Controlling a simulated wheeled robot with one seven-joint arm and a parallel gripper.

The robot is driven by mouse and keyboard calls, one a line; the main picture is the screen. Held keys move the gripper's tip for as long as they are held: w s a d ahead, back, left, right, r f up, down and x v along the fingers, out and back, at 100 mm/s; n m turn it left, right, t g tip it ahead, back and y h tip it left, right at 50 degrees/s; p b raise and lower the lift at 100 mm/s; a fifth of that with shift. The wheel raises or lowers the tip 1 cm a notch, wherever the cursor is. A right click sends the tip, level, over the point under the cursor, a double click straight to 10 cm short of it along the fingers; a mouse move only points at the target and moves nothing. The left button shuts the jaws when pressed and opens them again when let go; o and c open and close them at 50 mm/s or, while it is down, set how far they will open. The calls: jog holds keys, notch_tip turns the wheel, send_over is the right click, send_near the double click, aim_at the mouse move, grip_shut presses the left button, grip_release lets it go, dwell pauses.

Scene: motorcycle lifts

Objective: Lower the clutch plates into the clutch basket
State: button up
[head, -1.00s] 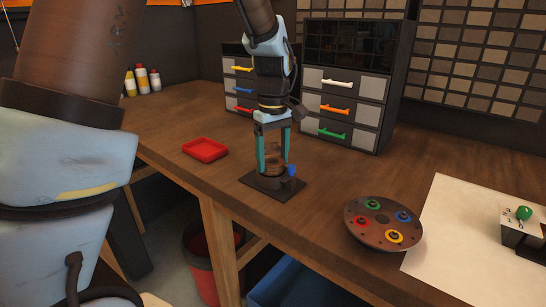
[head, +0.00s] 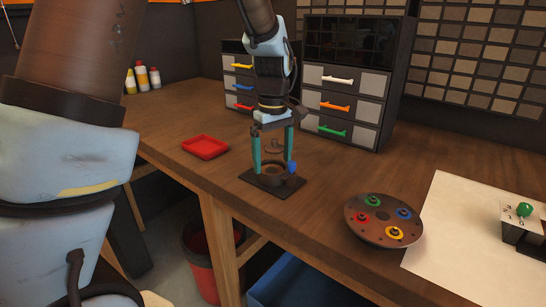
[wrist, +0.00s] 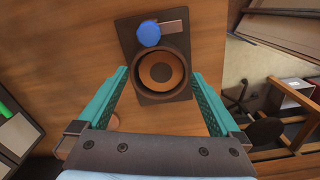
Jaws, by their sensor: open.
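The dark round clutch basket (head: 262,180) stands on a black base plate (head: 300,184) on the bench. The wrist view shows the basket (wrist: 188,75) from above, with brown round clutch plates (wrist: 161,73) inside its rim. How deep they sit is hard to tell. My gripper (head: 273,164) is open and points down over the basket. In the wrist view its teal fingers (wrist: 160,73) are spread on either side of the rim, with nothing gripped. A blue knob (head: 291,167) stands beside the basket on the base plate.
A small brown round piece (head: 274,147) shows between the fingers, apparently behind the basket. A red tray (head: 205,147) lies left. A round plate with coloured rings (head: 383,232) lies right, near a white sheet (head: 460,210). Drawer units (head: 343,104) stand behind. The bench's front edge is close.

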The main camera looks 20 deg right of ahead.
notch_tip(320, 180, up, 11)
jog(key=b, duration=0.1)
jog(key=shift+b, duration=0.35)
jog(key=shift+f, duration=0.1)
jog(key=w+a+f+m, duration=0.1)
jog(key=a+f, duration=0.3)
jog(key=a, duration=0.5)
jog(key=w+a+f+m, duration=0.15)
jog(key=a+f, duration=0.25)
jog(key=a, duration=0.4)
jog(key=s+a+f, duration=0.2)
jog(key=s+a, duration=0.1)
jog(key=a, duration=0.3)
jog(key=s+a+f+m+t, duration=0.1)
jog(key=s+a+f, duration=0.2)
jog(key=a, duration=0.4)
jog(key=shift+a+f+t, duration=0.15)
jog(key=shift+f+t, duration=0.15)
jog(key=shift+f, duration=0.05)
